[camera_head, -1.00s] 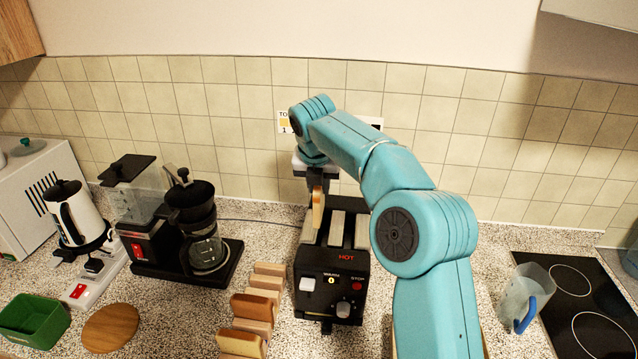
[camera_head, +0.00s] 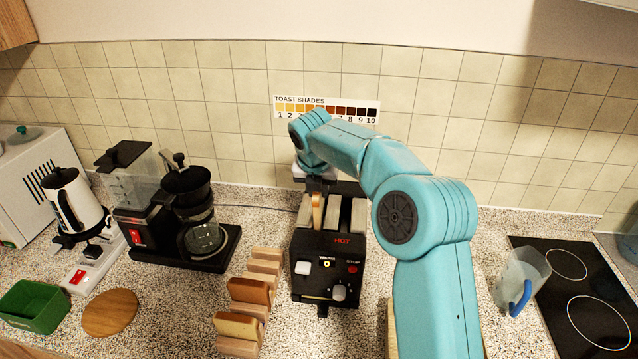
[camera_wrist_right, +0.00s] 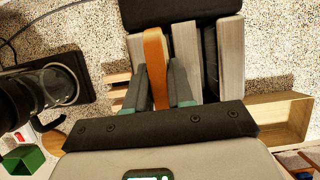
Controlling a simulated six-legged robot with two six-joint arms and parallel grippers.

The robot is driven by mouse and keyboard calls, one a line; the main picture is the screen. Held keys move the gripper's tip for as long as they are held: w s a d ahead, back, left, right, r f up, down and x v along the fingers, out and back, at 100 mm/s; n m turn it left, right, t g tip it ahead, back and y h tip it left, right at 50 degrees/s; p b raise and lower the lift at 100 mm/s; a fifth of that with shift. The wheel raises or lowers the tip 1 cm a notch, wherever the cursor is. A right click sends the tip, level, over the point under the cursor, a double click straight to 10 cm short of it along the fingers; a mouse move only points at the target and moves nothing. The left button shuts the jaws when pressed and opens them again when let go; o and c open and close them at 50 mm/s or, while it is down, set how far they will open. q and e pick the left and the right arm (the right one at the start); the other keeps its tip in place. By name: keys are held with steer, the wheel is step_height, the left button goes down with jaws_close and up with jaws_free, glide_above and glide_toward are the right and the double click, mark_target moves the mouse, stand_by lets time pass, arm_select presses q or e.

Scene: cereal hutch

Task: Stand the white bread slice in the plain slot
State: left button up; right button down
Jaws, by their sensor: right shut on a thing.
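The bread slice (camera_head: 317,208), pale with a tan crust, is upright in my right gripper (camera_head: 317,186), low over the left part of the black toaster (camera_head: 326,262). In the right wrist view my right gripper (camera_wrist_right: 159,98) is shut on the slice (camera_wrist_right: 155,60), one finger on each side. Grey strips of the toaster top lie on both sides of the slice. Its lower part seems to be down between them, but its bottom edge is hidden and I cannot tell how deep it is. My left gripper is not in view.
A wooden rack (camera_head: 262,267) with two more slices (camera_head: 250,290) (camera_head: 238,327) stands left of the toaster. A coffee maker (camera_head: 200,235) is farther left. A clear jug (camera_head: 520,280) and a black hob (camera_head: 580,300) are at right. A toast shade chart (camera_head: 327,109) hangs behind.

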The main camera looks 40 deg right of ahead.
mark_target(321, 199)
step_height(321, 199, down, 3)
steer(key=shift+s+r+b, duration=0.15)
steer(key=shift+b, duration=0.45)
steer(key=shift+s+d, duration=0.1)
steer(key=shift+s, duration=0.45)
steer(key=shift+w+f, duration=0.25)
steer(key=shift+w, duration=0.25)
steer(key=c, duration=1.2)
jaws_free()
steer(key=o, duration=0.3)
steer(key=shift+s+r, duration=0.15)
steer(key=shift+s, duration=0.3)
steer(key=shift+w, duration=0.25)
steer(key=shift+w+r, duration=0.1)
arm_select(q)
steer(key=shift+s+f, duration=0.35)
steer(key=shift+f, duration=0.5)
arm_select(e)
steer(key=v, duration=1.6)
steer(key=shift+s, duration=0.35)
